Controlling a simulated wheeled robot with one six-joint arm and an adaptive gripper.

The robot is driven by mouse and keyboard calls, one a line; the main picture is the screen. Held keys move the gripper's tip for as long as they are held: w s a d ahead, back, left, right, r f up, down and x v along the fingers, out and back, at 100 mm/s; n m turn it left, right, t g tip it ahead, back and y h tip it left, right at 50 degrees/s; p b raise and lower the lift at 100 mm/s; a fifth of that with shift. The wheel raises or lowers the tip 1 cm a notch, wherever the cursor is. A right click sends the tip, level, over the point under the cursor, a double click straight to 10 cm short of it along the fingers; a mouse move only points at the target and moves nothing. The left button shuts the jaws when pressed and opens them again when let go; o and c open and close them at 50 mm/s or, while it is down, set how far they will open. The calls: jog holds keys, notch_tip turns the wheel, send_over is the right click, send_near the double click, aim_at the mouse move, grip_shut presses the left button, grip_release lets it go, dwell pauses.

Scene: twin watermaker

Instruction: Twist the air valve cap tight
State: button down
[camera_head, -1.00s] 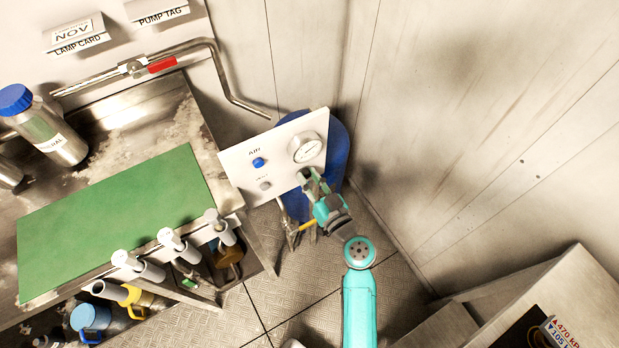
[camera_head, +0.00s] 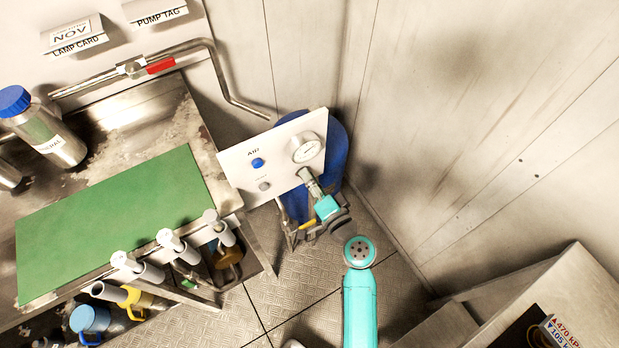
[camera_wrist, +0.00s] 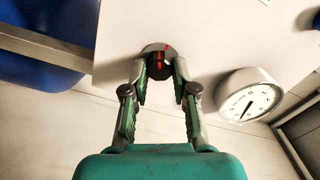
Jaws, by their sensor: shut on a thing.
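The air valve cap (camera_wrist: 159,65) is a round dark knob with red marks, mounted on the white air panel (camera_head: 240,180). In the wrist view my gripper (camera_wrist: 161,73) has a finger on either side of the cap and is shut on it. In the head view my gripper (camera_head: 304,174) reaches the panel's lower right part, below the gauge, and hides the cap there. The pressure gauge (camera_head: 306,148) is white and round; it also shows to the right of my fingers in the wrist view (camera_wrist: 249,95).
A blue button (camera_head: 257,162) and a small grey knob (camera_head: 265,186) are on the panel's left part. A blue tank (camera_head: 334,150) stands behind the panel. The steel bench with a green mat (camera_head: 115,225) lies left, and a bare wall (camera_head: 480,120) rises right.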

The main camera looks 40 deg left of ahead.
jog(key=m, duration=0.4)
jog(key=shift+f+m, duration=0.15)
jog(key=shift+m, duration=0.25)
dwell(0.4)
jog(key=c, duration=0.9)
grip_release()
jog(key=v, duration=1.2)
jog(key=shift+s, duration=0.15)
